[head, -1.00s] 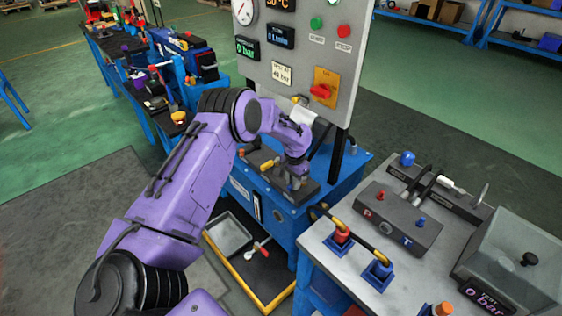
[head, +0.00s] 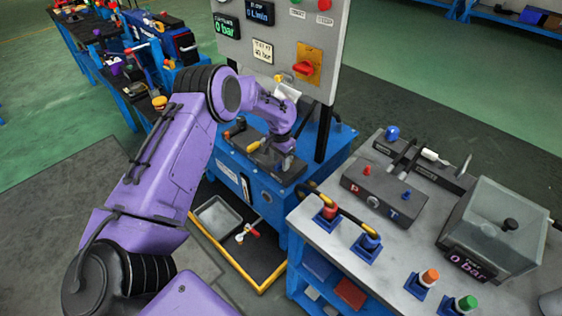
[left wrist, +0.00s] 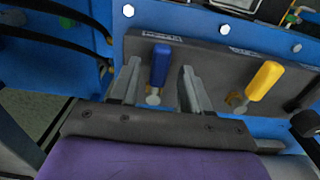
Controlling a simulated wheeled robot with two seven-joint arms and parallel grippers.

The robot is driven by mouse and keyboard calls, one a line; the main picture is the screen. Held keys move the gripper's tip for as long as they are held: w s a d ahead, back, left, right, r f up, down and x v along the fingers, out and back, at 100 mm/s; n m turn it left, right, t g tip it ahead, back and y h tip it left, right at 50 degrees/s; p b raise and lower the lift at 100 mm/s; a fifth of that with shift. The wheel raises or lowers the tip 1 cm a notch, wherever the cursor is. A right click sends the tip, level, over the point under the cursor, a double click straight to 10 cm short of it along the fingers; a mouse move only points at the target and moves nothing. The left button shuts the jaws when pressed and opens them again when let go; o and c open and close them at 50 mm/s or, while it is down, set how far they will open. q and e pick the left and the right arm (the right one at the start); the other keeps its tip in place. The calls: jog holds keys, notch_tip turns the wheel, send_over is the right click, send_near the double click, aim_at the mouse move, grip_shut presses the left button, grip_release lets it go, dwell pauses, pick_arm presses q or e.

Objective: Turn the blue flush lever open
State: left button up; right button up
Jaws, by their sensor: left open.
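The blue flush lever (left wrist: 160,66) stands on a dark valve block in the left wrist view, with its round pivot below the handle. My left gripper (left wrist: 160,88) is open, with one finger on each side of the lever; gaps show between the fingers and the handle. In the head view my left gripper (head: 284,160) is low over the valve block on the blue cabinet, and my arm hides the blue lever there. A yellow lever (left wrist: 262,82) is to the right of the fingers in the wrist view. My right gripper is not in view.
The grey gauge panel (head: 320,70) rises behind the valve block. A tray (head: 217,214) and a red-handled valve (head: 248,232) are in the black drip area below. A grey bench (head: 330,245) with hose couplings and a clear box (head: 495,225) stands at right.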

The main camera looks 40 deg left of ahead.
pick_arm(q)
notch_tip(320, 180, up, 10)
jog(key=shift+f+b, duration=0.15)
jog(key=shift+b, duration=0.25)
